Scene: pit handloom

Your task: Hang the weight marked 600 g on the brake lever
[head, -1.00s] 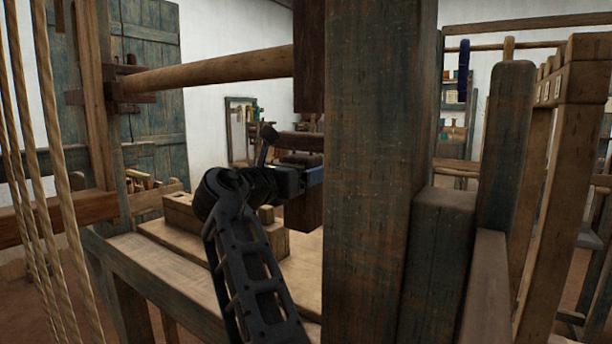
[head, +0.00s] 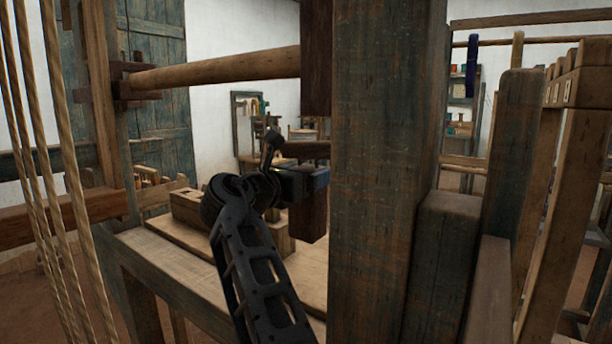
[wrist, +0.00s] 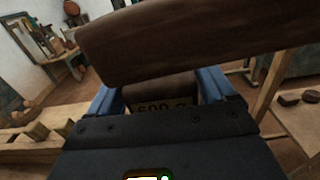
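My gripper (head: 318,180) is behind the near side of a thick dark post in the head view, which hides part of it. In the wrist view its two blue fingers (wrist: 161,95) stand on either side of a brown weight (wrist: 162,88) whose label reads 600 g, and they appear closed on it. A dark brown wooden bar, apparently the brake lever (wrist: 190,40), crosses the wrist view just beyond the weight and covers its upper part. I cannot tell whether weight and bar touch. In the head view a dark bar (head: 308,150) shows just above my gripper.
The thick post (head: 388,180) stands close on the right. A round beam (head: 220,70) runs across above my arm. Hanging ropes (head: 50,150) are at the left. A wooden bench (head: 170,265) with a box lies below my gripper. A dark wooden piece (head: 316,60) hangs above.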

